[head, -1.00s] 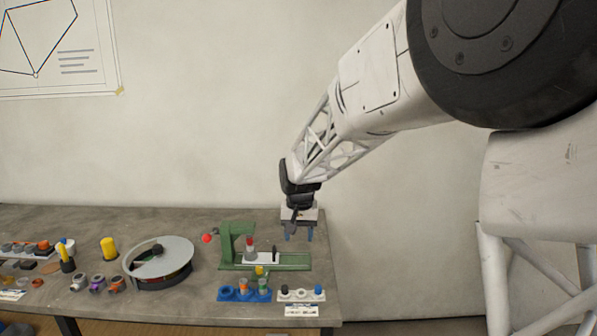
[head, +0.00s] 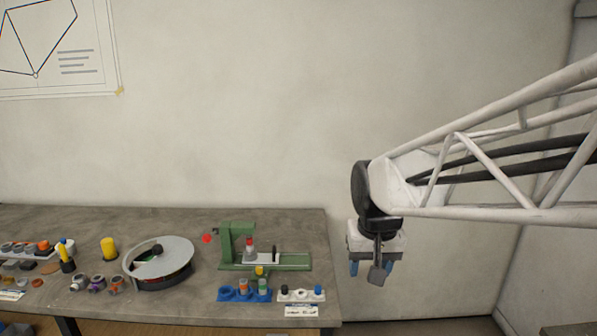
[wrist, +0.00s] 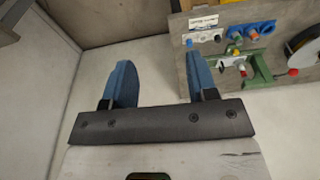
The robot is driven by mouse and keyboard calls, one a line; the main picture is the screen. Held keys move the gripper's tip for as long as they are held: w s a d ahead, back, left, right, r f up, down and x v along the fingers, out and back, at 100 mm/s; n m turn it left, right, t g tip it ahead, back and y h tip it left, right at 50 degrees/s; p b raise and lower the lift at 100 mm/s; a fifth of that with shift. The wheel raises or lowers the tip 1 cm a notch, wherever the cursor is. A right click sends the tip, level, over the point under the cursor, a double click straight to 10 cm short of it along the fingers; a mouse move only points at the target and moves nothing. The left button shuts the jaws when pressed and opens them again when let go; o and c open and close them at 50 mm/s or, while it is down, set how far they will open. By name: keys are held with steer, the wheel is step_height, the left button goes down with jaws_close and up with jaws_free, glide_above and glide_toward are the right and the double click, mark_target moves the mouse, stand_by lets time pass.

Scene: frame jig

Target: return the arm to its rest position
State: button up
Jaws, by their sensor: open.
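My gripper (head: 371,268) hangs from the wrist to the right of the workbench, beyond its right edge, with its blue fingers pointing down. In the wrist view my gripper (wrist: 160,85) shows two blue fingers spread wide apart with nothing between them. It touches nothing. The arm reaches in from the right edge of the head view.
The workbench (head: 75,218) holds a green jig (head: 295,262), a round turntable (head: 178,250), a blue rack (head: 230,295), a white rack (head: 300,297) and a yellow cylinder (head: 109,248). Free room lies right of the bench, before the plain wall (head: 250,130).

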steer(key=s+d+f, duration=0.1)
steer(key=s+d, duration=0.1)
steer(key=s, duration=0.6)
steer(key=s+d+f, duration=0.1)
steer(key=s+d, duration=0.2)
steer(key=s, duration=0.6)
steer(key=shift+s+f+t, duration=0.2)
steer(key=shift+f+t, duration=0.1)
steer(key=shift+f, duration=0.05)
